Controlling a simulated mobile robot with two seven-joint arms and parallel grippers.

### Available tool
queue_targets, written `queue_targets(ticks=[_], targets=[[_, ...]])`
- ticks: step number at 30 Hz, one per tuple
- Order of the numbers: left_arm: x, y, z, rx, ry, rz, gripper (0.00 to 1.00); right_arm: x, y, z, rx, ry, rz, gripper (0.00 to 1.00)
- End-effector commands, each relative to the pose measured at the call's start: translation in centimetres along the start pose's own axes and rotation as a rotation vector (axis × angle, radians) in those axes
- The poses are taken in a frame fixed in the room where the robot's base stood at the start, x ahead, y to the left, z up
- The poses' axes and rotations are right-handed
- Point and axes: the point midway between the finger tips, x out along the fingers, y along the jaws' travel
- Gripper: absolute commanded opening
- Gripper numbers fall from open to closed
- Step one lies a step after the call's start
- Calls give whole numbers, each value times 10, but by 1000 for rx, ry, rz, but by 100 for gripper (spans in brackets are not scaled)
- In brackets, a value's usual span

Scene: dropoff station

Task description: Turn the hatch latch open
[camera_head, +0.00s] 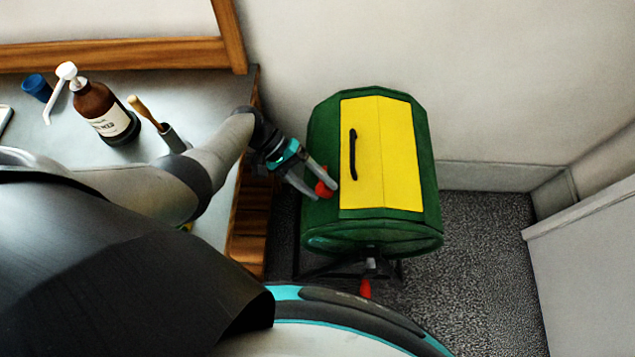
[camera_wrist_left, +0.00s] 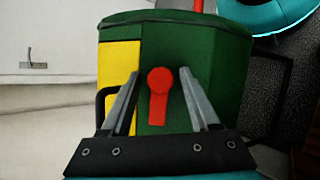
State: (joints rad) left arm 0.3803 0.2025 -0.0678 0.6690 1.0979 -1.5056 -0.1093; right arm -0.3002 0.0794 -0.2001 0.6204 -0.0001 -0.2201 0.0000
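A green drum-shaped container (camera_head: 430,175) stands at the centre right of the head view, with a yellow hatch (camera_head: 395,150) that has a black handle. The red latch (camera_head: 324,189) is on the green side just left of the hatch. In the left wrist view the red latch (camera_wrist_left: 159,95) has a round head on top and its arm points down. My left gripper (camera_head: 322,188) is at the latch. Its two fingers are apart, one on each side of the latch in the wrist view (camera_wrist_left: 164,100), and contact cannot be told. The hatch looks closed. My right gripper is not in view.
A grey counter (camera_head: 130,85) at left holds a brown pump bottle (camera_head: 105,115), a blue cup (camera_head: 37,87) and a wooden-handled tool in a holder (camera_head: 172,137). A red knob (camera_head: 365,289) hangs below the drum. A wall stands close behind.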

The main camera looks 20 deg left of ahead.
Motion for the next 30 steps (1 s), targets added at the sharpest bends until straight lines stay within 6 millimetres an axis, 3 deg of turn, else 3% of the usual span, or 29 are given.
queue_targets(ticks=[9,13,30], targets=[[-1,0,0,1,2,-2,69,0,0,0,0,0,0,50],[-12,0,-1,2,5,-2,69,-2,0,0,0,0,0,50],[-133,0,-1,1,4,-2,69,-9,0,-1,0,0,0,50]])
